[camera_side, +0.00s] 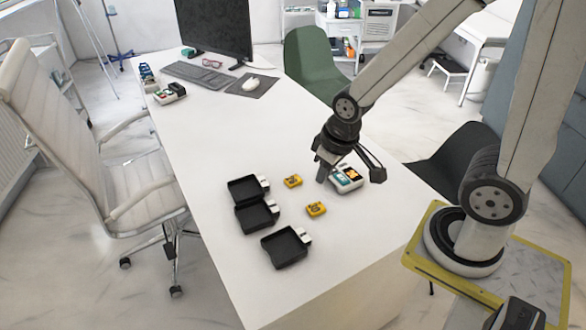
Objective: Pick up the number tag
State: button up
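Two small yellow tags with dark markings lie flat on the white desk (330,275). One yellow tag (293,181) is left of my gripper, and the other yellow tag (316,209) is nearer the front. I cannot read their markings, so I cannot tell which is the number tag. My gripper (350,172) is open, its fingers spread wide, low over the desk to the right of the tags. A white device with teal and orange parts (347,179) sits under and between the fingers, partly hidden. I cannot tell whether they touch it.
Three black open trays with white end pieces stand left of the tags: a back tray (243,189), a middle tray (257,216) and a front tray (286,247). A monitor (215,28), keyboard (196,76) and mouse (251,84) are at the far end. The desk between is clear.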

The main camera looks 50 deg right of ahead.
jog(key=o, duration=0.9)
jog(key=n+g, duration=0.3)
jog(key=n, duration=1.1)
send_over(293, 179)
jog(key=f, duration=1.5)
jog(key=shift+s+a+f, duration=0.1)
jog(key=shift+a+f, duration=0.2)
jog(key=shift+d+f, duration=0.3)
jog(key=shift+f, duration=1.4)
jog(key=shift+f, duration=0.1)
